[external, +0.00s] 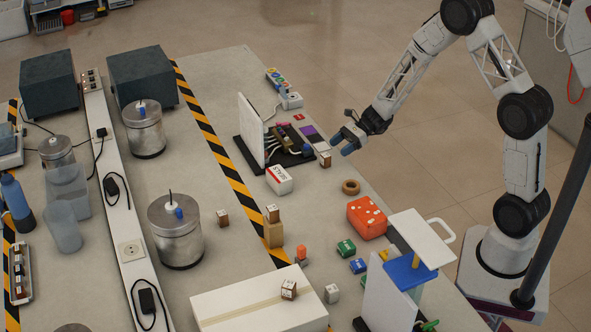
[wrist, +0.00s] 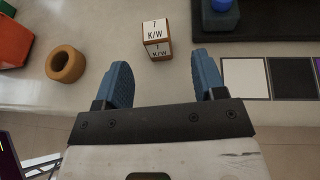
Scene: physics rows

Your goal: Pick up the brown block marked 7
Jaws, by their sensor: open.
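The brown block marked 7 (wrist: 155,50) shows in the wrist view just beyond the fingertips, with white labels reading "7 K/W" on its top and near side. In the external view the small brown and white block (external: 325,161) sits on the table near its right edge. My gripper (wrist: 161,64) has its two blue fingers spread apart, with nothing between them. In the external view my gripper (external: 343,142) hangs close beside the block, a little above and to its right.
A brown tape ring (external: 350,187) and a red box (external: 367,217) lie nearby along the table edge. A dark base with a white upright panel (external: 251,131) and wiring stands left of the block. Other small labelled blocks sit farther off, including one on a tan block (external: 273,234).

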